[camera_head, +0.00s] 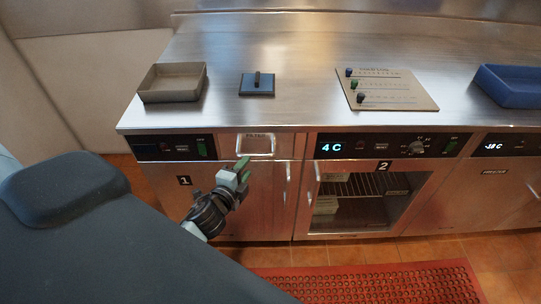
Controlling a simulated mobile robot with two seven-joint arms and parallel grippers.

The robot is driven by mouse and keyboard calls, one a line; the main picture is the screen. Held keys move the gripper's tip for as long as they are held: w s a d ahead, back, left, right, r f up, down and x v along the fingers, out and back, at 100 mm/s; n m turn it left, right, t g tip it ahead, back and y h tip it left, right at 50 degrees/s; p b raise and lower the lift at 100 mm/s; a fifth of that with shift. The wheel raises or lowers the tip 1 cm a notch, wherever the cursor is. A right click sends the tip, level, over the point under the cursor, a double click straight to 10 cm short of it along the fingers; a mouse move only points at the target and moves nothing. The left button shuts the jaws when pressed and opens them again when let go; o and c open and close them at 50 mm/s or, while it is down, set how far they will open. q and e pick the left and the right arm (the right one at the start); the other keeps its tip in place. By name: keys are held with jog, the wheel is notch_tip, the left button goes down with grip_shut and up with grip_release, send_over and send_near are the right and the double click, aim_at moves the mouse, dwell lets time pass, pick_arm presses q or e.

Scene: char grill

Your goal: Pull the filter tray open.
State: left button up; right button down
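The filter tray (284,146) is a small steel drawer front marked "FILTER", set under the counter's front edge between two control panels. It has a pale bar handle and looks flush with the cabinet. My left gripper (244,169) is just below and to the left of that handle, in front of door 1. Its two green fingertips show apart, with nothing seen between them. It appears apart from the handle, though the depth is hard to judge. My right gripper is out of view.
The steel counter (300,60) holds a brown tray (172,97), a dark block with a knob (257,90), a board with colored knobs (388,103) and a blue tray (512,97). Door 2 (307,200) has a window. A red mat (370,285) lies on the floor.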

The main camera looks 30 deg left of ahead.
aim_at(255, 154)
pick_arm(q)
jog(key=shift+x, duration=3.8)
jog(key=shift+f, duration=0.1)
grip_shut()
